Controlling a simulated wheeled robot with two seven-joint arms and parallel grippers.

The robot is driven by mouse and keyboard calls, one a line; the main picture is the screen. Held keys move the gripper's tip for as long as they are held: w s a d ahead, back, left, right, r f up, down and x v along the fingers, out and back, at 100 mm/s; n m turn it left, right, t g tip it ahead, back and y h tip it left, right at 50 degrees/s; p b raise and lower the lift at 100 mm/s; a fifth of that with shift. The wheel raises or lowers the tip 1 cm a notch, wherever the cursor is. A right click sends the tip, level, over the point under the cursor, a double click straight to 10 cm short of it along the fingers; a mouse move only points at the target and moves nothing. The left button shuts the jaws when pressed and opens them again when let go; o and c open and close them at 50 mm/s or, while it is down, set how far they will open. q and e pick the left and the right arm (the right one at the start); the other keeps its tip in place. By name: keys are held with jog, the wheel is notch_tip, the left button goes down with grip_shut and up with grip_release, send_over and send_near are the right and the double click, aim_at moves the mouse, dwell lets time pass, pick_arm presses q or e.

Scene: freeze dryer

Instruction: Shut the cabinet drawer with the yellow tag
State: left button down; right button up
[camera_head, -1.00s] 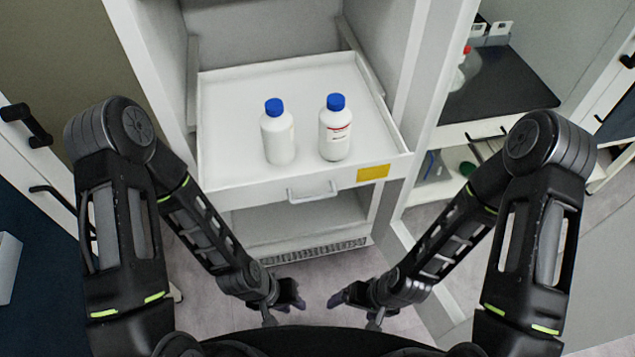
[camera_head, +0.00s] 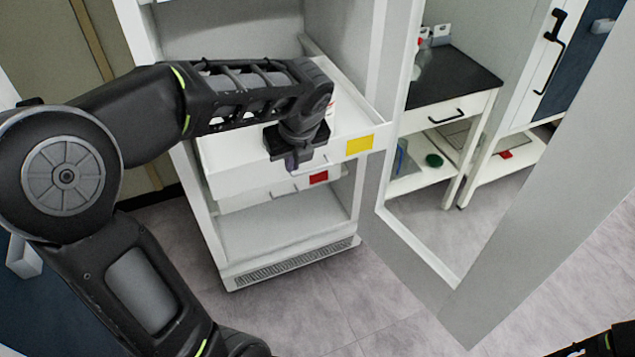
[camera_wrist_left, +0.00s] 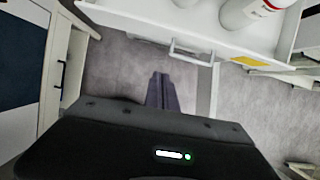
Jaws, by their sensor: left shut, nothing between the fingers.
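The white drawer (camera_head: 222,180) with the yellow tag (camera_head: 360,144) is pulled out of the tall cabinet. It also shows in the left wrist view (camera_wrist_left: 136,22), with its tag (camera_wrist_left: 249,62) and its handle (camera_wrist_left: 190,52). Two white bottles stand in it; in the left wrist view one has a red label (camera_wrist_left: 245,14) and the other is cut by the top edge. My left gripper (camera_head: 292,163) is shut and empty at the drawer's front. Its fingers (camera_wrist_left: 161,82) appear apart from the handle. My left arm hides most of the bottles in the head view.
A drawer with a red tag (camera_head: 318,177) sits below the yellow-tagged one. An open cabinet door (camera_head: 415,265) stands to the right. A bench with a black top (camera_head: 455,78) is beyond it. The floor (camera_head: 310,310) before the cabinet is clear.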

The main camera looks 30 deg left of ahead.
aim_at(282, 167)
pick_arm(q)
jog(key=shift+a+r, duration=0.1)
jog(key=shift+r, duration=0.1)
jog(key=x, duration=0.3)
jog(key=w+a+x, duration=0.1)
jog(key=x, duration=0.3)
jog(key=a+r+p+x, duration=0.1)
jog(key=x, duration=0.3)
jog(key=shift+w, duration=0.2)
jog(key=shift+w+a, duration=0.4)
jog(key=shift+a, duration=0.15)
jog(key=shift+a, duration=0.1)
